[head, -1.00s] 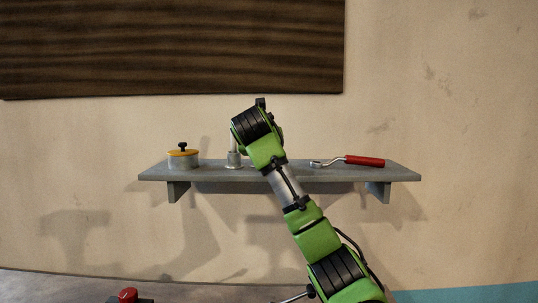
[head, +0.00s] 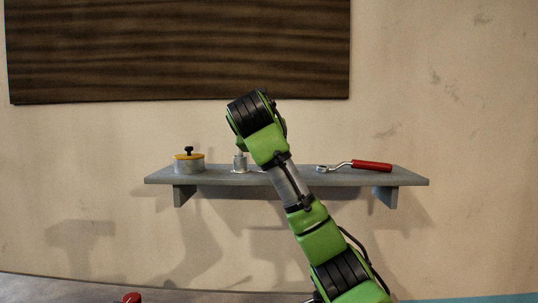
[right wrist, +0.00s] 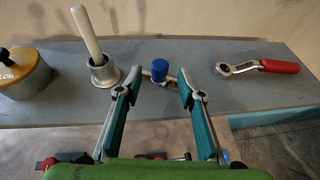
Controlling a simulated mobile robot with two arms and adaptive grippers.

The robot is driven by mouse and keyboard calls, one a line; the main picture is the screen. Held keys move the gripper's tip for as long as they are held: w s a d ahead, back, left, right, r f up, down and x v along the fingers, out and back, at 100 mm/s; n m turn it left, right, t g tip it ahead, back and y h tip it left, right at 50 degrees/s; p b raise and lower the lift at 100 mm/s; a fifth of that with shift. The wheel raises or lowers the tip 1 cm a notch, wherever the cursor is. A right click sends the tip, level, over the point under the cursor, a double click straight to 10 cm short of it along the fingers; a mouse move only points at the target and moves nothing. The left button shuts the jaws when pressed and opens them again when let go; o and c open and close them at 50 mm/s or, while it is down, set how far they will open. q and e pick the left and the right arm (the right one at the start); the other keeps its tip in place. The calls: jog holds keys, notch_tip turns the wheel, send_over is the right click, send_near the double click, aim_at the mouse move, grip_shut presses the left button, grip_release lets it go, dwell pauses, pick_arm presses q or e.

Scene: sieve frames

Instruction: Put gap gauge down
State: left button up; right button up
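A small metal piece with a blue knob (right wrist: 160,73), which I take to be the gap gauge, rests on the grey shelf (right wrist: 70,112) in the right wrist view. My right gripper (right wrist: 158,87) is open. Its two teal-padded fingers stand on either side of the piece, with visible gaps to the blue knob. Whether a fingertip touches the metal part I cannot tell. In the head view my right arm's green and black links hide this gripper and the blue-knobbed piece. My left gripper is not in view.
On the shelf, left of the gripper, stand a metal cup with a pale rod (right wrist: 103,72) and a yellow-lidded tin (right wrist: 24,75). A red-handled ratchet wrench (right wrist: 258,66) lies to the right. A dark wooden panel (head: 180,50) hangs above. Bare shelf lies around the wrench.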

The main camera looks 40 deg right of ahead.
jog(key=b+v, duration=0.1)
jog(key=v, duration=0.4)
jog(key=shift+a, duration=0.15)
dwell(0.3)
